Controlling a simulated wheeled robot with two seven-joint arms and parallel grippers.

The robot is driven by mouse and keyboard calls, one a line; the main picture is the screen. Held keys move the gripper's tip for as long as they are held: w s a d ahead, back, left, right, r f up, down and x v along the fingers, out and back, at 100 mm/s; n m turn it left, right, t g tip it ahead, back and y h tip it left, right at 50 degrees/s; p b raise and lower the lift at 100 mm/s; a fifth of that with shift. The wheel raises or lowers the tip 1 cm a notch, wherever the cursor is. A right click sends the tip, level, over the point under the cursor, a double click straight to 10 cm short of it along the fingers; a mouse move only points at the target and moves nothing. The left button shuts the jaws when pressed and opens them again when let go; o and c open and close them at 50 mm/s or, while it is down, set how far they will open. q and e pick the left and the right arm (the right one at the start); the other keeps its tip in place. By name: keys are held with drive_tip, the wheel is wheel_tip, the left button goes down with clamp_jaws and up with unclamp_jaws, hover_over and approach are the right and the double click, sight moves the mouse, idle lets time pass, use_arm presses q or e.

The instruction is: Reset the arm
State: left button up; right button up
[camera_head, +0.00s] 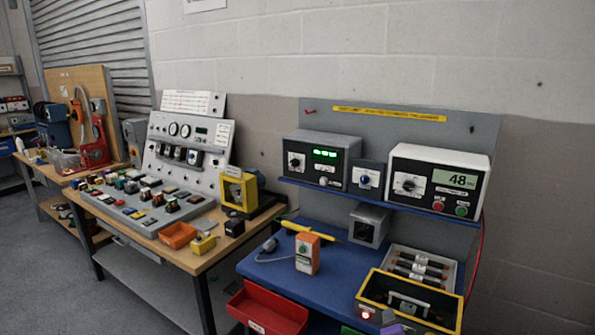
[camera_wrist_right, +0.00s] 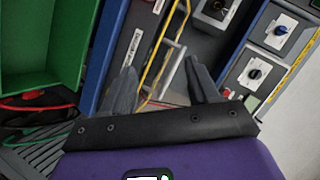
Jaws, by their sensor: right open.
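My right gripper (camera_wrist_right: 160,85) is in the right wrist view, its two dark grey fingers spread apart with nothing between them. It points toward the blue workbench. Beyond the fingers lies a yellow-edged tray (camera_wrist_right: 163,48). In the head view this yellow tray (camera_head: 367,286) sits at the bench's front right, and a small purple patch at the bottom edge may be part of my right arm. My left gripper is in neither view.
The blue bench (camera_head: 270,267) holds an orange-and-white box (camera_head: 307,253), a yellow bar (camera_head: 307,231) and a grey box (camera_head: 368,225). Above stand two meter units (camera_head: 323,160) (camera_head: 437,183). A red bin (camera_head: 266,309) hangs in front. A green bin (camera_wrist_right: 45,40) shows in the wrist view.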

drive_tip(key=s+a+f+n+g+y, duration=0.1)
drive_tip(key=s+a+f+n+g, duration=0.15)
drive_tip(key=f, duration=0.45)
drive_tip(key=s+a+f+n+g+y, duration=0.2)
drive_tip(key=s+a+f, duration=0.15)
drive_tip(key=f, duration=0.45)
drive_tip(key=s+a+f+n+g+y, duration=0.1)
drive_tip(key=s+a+f+n+g, duration=0.1)
drive_tip(key=s+f, duration=0.35)
drive_tip(key=s+a+f+n+g+y, duration=0.1)
drive_tip(key=s+a+f+n+g, duration=0.1)
drive_tip(key=s+f, duration=0.4)
drive_tip(key=s+a+f+n+g+y, duration=0.2)
drive_tip(key=s+f, duration=0.5)
drive_tip(key=s, duration=0.4)
drive_tip(key=shift+s+a+n+g+p, duration=0.2)
drive_tip(key=shift+a+n+g+p, duration=0.2)
drive_tip(key=shift+a+n+g, duration=0.6)
